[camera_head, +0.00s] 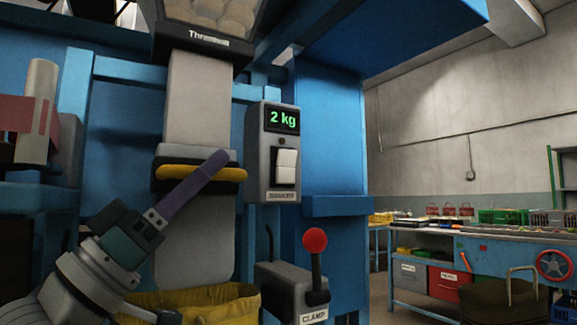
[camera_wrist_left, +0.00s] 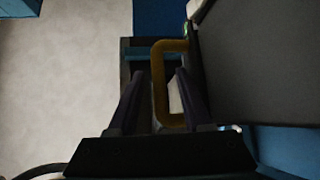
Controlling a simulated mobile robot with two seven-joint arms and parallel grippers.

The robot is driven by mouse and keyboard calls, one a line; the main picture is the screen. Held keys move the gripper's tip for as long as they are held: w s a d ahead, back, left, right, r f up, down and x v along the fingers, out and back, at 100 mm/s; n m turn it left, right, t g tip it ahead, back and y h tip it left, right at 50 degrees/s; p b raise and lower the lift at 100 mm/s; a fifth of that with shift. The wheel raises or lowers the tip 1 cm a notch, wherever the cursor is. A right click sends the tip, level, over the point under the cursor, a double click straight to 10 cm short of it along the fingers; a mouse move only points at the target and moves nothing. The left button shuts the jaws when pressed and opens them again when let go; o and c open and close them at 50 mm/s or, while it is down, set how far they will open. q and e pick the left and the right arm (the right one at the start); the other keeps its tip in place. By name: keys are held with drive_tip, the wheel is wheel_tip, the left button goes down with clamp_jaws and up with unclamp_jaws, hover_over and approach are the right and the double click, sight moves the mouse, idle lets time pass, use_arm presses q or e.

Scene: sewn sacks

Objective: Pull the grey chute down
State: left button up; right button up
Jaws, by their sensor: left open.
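A lower grey section (camera_head: 182,240) runs down behind my arm to a yellow sack (camera_head: 235,305). My left gripper (camera_head: 220,158) reaches up from the lower left, its purple fingers in front of the handle. In the left wrist view the gripper (camera_wrist_left: 158,82) is open, with the yellow handle (camera_wrist_left: 157,75) between its fingers. I cannot tell whether either finger touches it. My right gripper is not in view.
A scale box (camera_head: 272,150) reading "2 kg" with a white switch is just right of the chute. A clamp box with a red-knobbed lever (camera_head: 315,240) stands below it. A blue frame surrounds the chute; workbenches (camera_head: 470,240) stand at the right.

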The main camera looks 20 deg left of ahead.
use_arm(q)
drive_tip(key=shift+w+d+r, duration=0.15)
drive_tip(key=shift+w+r, duration=0.1)
clamp_jaws()
idle(1.4)
